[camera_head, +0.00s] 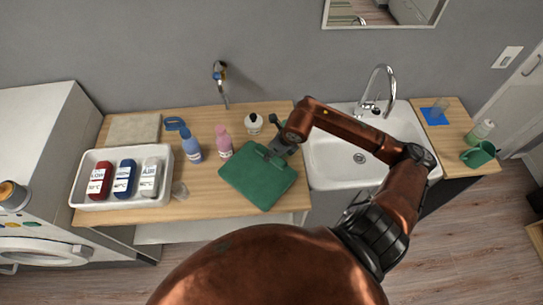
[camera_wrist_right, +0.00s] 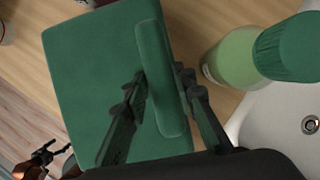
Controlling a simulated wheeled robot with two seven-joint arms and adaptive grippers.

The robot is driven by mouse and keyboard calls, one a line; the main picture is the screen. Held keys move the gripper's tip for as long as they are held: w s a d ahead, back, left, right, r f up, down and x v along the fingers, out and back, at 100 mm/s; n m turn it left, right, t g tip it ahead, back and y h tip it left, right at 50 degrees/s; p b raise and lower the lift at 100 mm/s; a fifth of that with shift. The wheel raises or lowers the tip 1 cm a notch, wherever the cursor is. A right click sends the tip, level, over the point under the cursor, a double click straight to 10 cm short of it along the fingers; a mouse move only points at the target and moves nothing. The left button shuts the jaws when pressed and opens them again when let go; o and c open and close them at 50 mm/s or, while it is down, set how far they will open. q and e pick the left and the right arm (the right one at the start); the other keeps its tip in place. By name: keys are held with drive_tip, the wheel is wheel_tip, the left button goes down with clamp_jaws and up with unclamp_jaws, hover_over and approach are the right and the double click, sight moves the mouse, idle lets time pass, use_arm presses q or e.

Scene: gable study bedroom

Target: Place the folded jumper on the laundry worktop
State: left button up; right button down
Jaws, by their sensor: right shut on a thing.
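The folded jumper (camera_head: 258,184) is a flat green square over the right end of the wooden laundry worktop (camera_head: 215,205), left of the sink. I cannot tell whether it touches the wood. My right gripper (camera_head: 270,157) is at its upper right edge. In the right wrist view the fingers (camera_wrist_right: 160,95) stand on both sides of a raised fold of the jumper (camera_wrist_right: 85,90), shut on it. A small copper and black part at the lower left of that view looks like my left gripper (camera_wrist_right: 42,160).
A white tray (camera_head: 84,205) of several bottles stands at left. A blue spray bottle (camera_head: 191,146), pink bottle (camera_head: 224,143) and white bottle (camera_head: 253,123) stand behind the jumper. A green bottle (camera_wrist_right: 233,62) is close to my right gripper. The sink (camera_head: 330,170) is at right.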

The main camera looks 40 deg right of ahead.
wheel_tip(320, 180, down, 2)
drive_tip(key=shift+f, duration=0.1)
drive_tip(key=c, duration=1.6)
unclamp_jaws()
drive_tip(key=b+v, duration=0.1)
drive_tip(key=v, duration=1.1)
drive_tip(key=shift+a, duration=0.1)
